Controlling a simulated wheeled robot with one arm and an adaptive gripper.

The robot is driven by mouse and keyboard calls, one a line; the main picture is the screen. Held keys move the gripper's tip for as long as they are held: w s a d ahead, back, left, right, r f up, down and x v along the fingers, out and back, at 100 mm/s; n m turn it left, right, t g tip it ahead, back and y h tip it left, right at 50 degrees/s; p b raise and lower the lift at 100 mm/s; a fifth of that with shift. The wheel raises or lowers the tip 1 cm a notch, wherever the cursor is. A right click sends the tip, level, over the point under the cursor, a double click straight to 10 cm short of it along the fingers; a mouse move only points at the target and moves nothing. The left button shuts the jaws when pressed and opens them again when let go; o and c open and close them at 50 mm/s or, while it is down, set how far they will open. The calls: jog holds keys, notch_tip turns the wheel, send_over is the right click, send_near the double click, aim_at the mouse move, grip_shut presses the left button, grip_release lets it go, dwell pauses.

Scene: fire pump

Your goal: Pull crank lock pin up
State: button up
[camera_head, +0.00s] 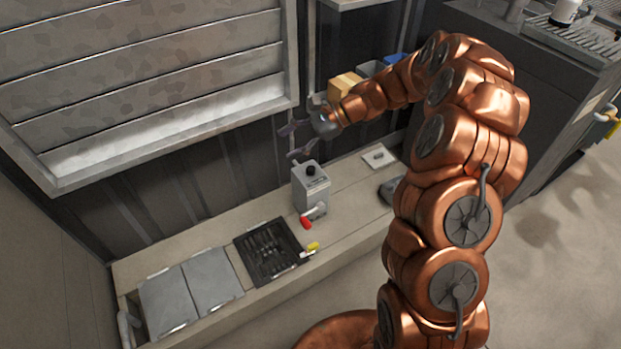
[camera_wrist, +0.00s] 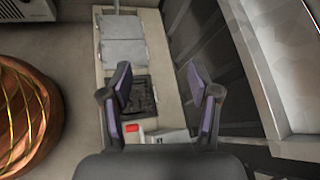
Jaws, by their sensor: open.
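A grey box-shaped pump unit (camera_head: 312,192) stands upright on the bench, with a round black knob (camera_head: 310,170) on top. A crank with a red grip (camera_head: 306,222) sticks out at its lower front. I cannot tell for sure which small part is the lock pin. My gripper (camera_head: 288,143) is open and empty, above and behind the pump and apart from it. In the wrist view, its two fingers (camera_wrist: 158,78) are spread. The red grip (camera_wrist: 131,128) and part of the pump (camera_wrist: 163,136) show low there, and my gripper's body hides the rest.
A black tray (camera_head: 270,251) and grey lids (camera_head: 190,287) lie on the bench left of the pump. A yellow piece (camera_head: 313,246) sits at the front edge. A cardboard box (camera_head: 345,87) is behind my wrist. A slatted metal panel (camera_head: 140,80) hangs at the upper left.

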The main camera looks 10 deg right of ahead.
jog(key=w+d+f+m+t+b, duration=0.2)
jog(key=w+d+f+m+b, duration=0.15)
jog(key=f, duration=0.35)
jog(key=w+d+f+m+t+b, duration=0.15)
jog(key=w+d+f, duration=0.25)
jog(key=f, duration=0.4)
jog(key=m+t+b, duration=0.2)
jog(key=m+b, duration=0.2)
send_near(312, 169)
jog(key=x, duration=0.3)
jog(key=shift+r, duration=0.1)
jog(key=shift+w, duration=0.1)
jog(key=shift+w+a+f, duration=0.1)
jog(key=shift+a+f, duration=0.2)
jog(key=shift+f, duration=0.05)
jog(key=shift+b+x, duration=0.85)
jog(key=shift+x, duration=2.55)
jog(key=shift+c, duration=0.4)
grip_shut()
jog(key=shift+r, duration=0.1)
